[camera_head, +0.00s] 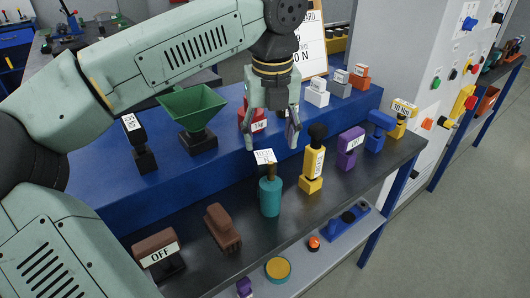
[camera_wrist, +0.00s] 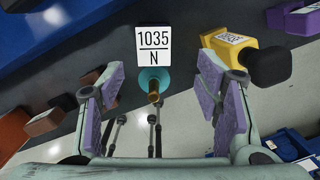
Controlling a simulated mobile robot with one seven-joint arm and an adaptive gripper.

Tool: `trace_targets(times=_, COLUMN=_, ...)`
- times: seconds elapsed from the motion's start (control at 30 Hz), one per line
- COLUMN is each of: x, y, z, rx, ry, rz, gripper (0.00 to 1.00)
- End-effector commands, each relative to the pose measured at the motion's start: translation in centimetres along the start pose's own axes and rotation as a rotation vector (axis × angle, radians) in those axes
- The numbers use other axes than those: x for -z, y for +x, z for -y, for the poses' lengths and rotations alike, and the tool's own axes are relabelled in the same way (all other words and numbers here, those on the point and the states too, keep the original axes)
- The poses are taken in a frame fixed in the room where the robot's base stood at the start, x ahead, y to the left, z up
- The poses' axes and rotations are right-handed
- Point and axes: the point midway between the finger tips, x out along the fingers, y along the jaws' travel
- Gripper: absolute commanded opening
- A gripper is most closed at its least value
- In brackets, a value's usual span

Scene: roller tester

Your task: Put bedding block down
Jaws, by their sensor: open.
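My gripper (camera_head: 270,142) is open, pointing down over the dark bench top (camera_head: 243,238), with nothing held between its fingers. A teal cylinder (camera_head: 270,197) with a brass stem stands upright just below and in front of it. In the wrist view the teal cylinder (camera_wrist: 145,76) shows between the two purple finger pads, apart from both. A white label reading 1035 N (camera_wrist: 154,48) is beside it. A brown block (camera_head: 222,228) with ridges stands to the left on the bench. I cannot tell for sure which object is the bedding block.
A yellow block with a black knob (camera_head: 312,170) stands close right of the teal cylinder. A red 1 kg block (camera_head: 258,125) is behind my gripper on the blue ledge. A green funnel (camera_head: 192,104) and a brown OFF block (camera_head: 158,252) are to the left.

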Motion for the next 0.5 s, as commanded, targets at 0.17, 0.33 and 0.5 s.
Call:
trace_targets(times=0.17, x=-0.2, y=0.7, z=-0.6, rx=-0.024, ry=-0.015, rz=0.000, gripper=0.58)
trace_targets(times=0.33, x=-0.1, y=3.3, z=-0.6, rx=-0.022, ry=-0.014, rz=-0.003, gripper=0.58)
trace_targets(times=0.5, x=-0.1, y=5.3, z=-0.6, rx=-0.021, ry=-0.013, rz=0.000, gripper=0.58)
